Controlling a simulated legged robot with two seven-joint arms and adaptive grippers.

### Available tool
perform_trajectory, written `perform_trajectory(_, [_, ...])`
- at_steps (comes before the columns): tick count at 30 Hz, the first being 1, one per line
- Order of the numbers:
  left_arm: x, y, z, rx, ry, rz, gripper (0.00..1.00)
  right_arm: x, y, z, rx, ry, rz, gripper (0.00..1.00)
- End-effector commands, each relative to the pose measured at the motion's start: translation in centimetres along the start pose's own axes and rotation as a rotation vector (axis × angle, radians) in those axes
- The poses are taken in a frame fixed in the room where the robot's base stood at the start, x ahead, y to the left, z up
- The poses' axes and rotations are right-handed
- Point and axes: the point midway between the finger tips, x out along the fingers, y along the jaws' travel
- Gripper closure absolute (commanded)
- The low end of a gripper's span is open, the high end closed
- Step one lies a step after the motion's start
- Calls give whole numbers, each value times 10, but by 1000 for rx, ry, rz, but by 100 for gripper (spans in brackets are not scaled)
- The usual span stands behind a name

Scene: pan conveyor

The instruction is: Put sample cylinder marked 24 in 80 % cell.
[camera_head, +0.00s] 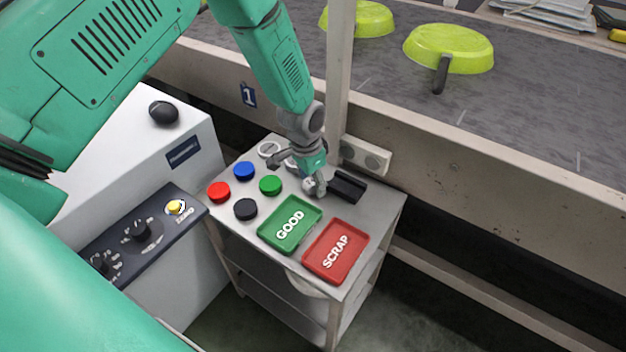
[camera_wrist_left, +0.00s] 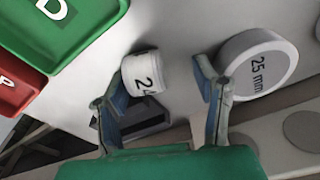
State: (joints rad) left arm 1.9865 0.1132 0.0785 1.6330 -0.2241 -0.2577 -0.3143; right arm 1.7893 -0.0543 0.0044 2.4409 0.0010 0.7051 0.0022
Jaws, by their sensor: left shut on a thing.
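The sample cylinder (camera_wrist_left: 143,73) is small and white; a "2" and part of a second digit, which looks like a 4, show on its side. My left gripper (camera_wrist_left: 163,66) has its fingers around it, and the cylinder lies closer to the left finger in the wrist view. In the head view, my left gripper (camera_head: 298,177) is low over the small table, with the white cylinder (camera_head: 308,185) by its fingertip, beside a black block (camera_head: 347,187). I cannot read any cell marked 80 %. My right gripper is not in view.
A white disc marked 25 mm (camera_wrist_left: 258,65) is near the right finger. Red (camera_head: 219,191), blue (camera_head: 244,171), green (camera_head: 270,185) and black (camera_head: 245,209) discs lie left. A green GOOD tray (camera_head: 268,231) and red SCRAP tray (camera_head: 314,265) are in front. A post (camera_head: 340,85) rises behind.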

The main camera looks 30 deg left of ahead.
Motion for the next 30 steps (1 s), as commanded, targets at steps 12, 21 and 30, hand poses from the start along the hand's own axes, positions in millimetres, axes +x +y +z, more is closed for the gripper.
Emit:
perform_trajectory(12, [4, 4, 2, -1, -6, 10, 53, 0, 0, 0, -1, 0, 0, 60])
perform_trajectory(21, [-34, 3, 0, -2, 1, 6, 53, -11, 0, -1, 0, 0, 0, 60])
perform_trajectory(30, [-100, 2, -1, -1, 3, 5, 53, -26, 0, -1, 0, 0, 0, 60])
